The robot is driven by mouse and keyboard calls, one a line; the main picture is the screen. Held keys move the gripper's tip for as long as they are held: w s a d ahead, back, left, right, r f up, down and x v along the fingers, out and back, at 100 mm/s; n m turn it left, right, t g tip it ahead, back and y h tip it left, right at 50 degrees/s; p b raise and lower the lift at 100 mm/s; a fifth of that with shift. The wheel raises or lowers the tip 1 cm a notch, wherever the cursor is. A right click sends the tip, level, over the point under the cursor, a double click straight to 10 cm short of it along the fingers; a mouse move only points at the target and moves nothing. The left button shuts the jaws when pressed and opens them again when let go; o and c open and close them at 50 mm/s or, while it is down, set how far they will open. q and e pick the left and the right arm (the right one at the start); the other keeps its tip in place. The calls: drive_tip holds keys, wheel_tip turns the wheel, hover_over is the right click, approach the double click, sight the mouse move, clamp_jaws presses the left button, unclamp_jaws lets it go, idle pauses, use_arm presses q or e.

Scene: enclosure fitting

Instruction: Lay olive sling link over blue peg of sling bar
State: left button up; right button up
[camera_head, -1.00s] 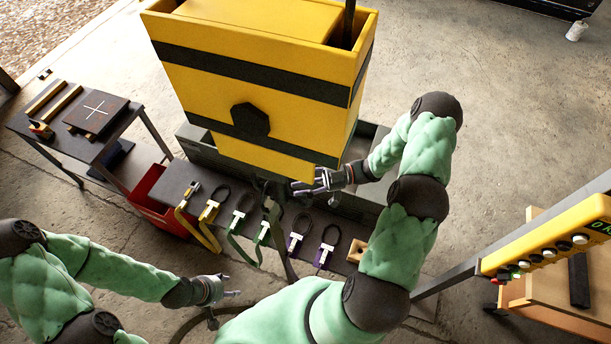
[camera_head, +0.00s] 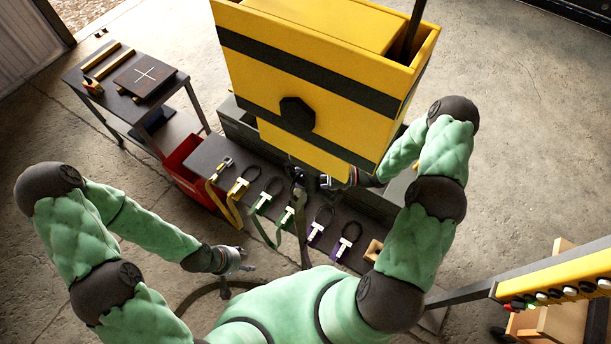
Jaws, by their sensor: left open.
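A row of sling links with loops and coloured straps lies on a dark bench. One with a dull green strap (camera_head: 262,201) may be the olive one, but I cannot be sure of its colour. A blue peg and the sling bar cannot be made out. My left gripper (camera_head: 244,262) is open and empty, in front of the row and apart from it. My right gripper (camera_head: 335,181) is mostly hidden beside the lower edge of the yellow bin, beyond the links; its jaws are unclear.
The large yellow bin (camera_head: 310,70) with black bands stands behind the bench (camera_head: 209,150). A red crate (camera_head: 182,163) is at the bench's left end, near a dark side table (camera_head: 108,99). A yellow button panel (camera_head: 560,262) is at right. A dark upright strip (camera_head: 301,228) crosses the row.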

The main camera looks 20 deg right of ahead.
clamp_jaws()
